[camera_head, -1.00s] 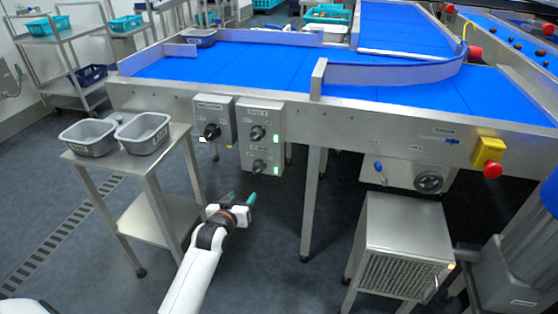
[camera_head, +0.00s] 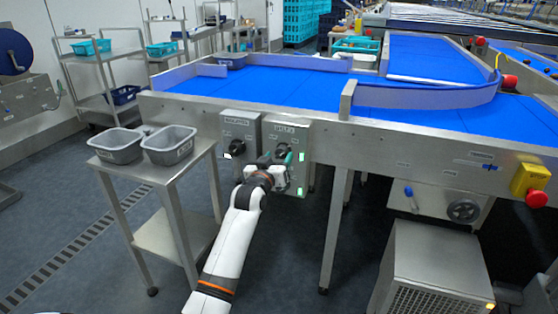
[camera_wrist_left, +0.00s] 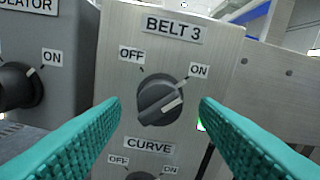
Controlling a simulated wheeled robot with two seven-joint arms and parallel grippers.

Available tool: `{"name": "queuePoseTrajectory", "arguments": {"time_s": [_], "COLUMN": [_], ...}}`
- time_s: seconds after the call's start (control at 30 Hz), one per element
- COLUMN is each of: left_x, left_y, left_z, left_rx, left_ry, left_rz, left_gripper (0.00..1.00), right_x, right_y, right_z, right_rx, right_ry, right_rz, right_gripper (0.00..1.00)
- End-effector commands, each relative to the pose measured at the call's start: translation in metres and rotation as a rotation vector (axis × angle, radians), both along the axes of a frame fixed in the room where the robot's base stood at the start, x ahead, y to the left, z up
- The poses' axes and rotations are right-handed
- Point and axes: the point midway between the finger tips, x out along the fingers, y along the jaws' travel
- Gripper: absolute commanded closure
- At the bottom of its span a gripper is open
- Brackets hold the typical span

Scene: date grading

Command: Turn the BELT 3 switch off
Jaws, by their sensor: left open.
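The BELT 3 switch (camera_wrist_left: 160,100) is a dark round knob on a grey control box (camera_wrist_left: 215,60), seen in the left wrist view. Its white pointer line is turned toward the ON label at its upper right; OFF is at its upper left. A green lamp (camera_wrist_left: 200,124) glows at the right. My left gripper (camera_wrist_left: 155,135) is open, with teal ribbed fingers on either side below the knob, not visibly gripping it. In the head view, the left gripper (camera_head: 278,166) is in front of the box (camera_head: 299,130) and hides part of it. My right gripper is not in view.
A CURVE knob (camera_wrist_left: 142,176) is below, partly cut off. Another box with a dark knob (camera_wrist_left: 18,86) stands at the left. A blue conveyor (camera_head: 280,85) runs above the boxes. A steel trolley with grey tubs (camera_head: 118,148) stands left of my arm.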

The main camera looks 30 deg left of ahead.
Motion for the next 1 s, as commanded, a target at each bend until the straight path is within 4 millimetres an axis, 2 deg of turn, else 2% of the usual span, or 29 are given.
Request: {"name": "queuePoseTrajectory", "arguments": {"time_s": [0.17,0.43,0.47,0.73,1.0], "left_x": [0.0123,0.0135,0.0135,0.0134,0.0133], "left_y": [0.0032,0.0036,0.0035,0.0034,0.0032], "left_z": [-0.0001,0.0005,0.0004,0.0002,0.001], "left_rx": [0.0,0.0,0.0,0.0,-0.026], "left_ry": [0.0,0.0,0.0,0.0,-0.004], "left_rz": [0.0,0.0,0.0,0.001,0.001], "left_gripper": [0.44,0.44,0.46,0.89,0.89], "right_x": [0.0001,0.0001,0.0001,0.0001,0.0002], "right_y": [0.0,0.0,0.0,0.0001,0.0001], "right_z": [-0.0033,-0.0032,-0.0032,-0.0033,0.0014], "right_rx": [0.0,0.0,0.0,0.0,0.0], "right_ry": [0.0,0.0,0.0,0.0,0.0], "right_rz": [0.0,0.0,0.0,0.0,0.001], "right_gripper": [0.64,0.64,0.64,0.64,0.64]}}
